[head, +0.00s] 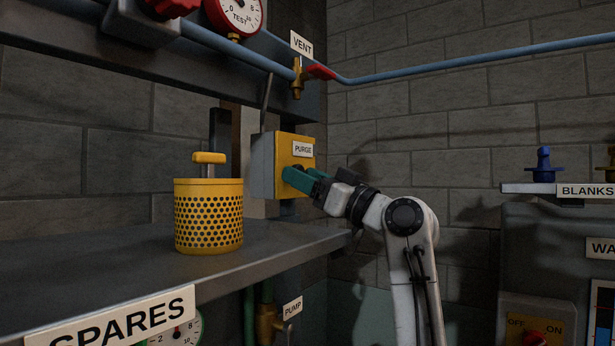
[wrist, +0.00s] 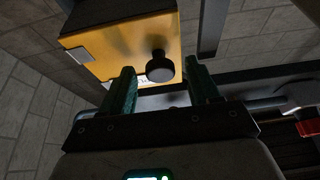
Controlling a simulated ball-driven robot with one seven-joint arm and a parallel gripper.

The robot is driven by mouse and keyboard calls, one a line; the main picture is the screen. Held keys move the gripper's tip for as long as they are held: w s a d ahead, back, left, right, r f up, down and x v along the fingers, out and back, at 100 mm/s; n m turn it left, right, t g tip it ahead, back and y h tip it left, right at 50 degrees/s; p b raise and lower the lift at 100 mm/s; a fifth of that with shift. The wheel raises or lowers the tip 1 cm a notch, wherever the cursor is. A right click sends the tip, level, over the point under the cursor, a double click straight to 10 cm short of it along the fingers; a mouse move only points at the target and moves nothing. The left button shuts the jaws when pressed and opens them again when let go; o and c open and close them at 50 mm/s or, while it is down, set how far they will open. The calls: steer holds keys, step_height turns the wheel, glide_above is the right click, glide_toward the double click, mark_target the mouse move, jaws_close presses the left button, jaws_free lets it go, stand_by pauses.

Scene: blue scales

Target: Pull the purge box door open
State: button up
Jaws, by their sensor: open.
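The purge box (head: 263,165) is a grey box with a yellow door (head: 296,154) and a white PURGE label, mounted on a post at the back wall. The door looks closed. In the wrist view the yellow door (wrist: 120,45) carries a round black knob (wrist: 160,67). My gripper (head: 292,178) has green fingers and is at the lower part of the door in the head view. In the wrist view my gripper (wrist: 160,85) is open, with the knob between its fingertips, a gap showing on both sides.
A yellow perforated canister (head: 209,215) stands on the grey SPARES shelf (head: 130,270) left of the box. The VENT valve with a red handle (head: 320,72) and a blue pipe (head: 480,63) are above. A BLANKS shelf (head: 520,188) is at right.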

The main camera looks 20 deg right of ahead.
jaws_close()
stand_by(0.4)
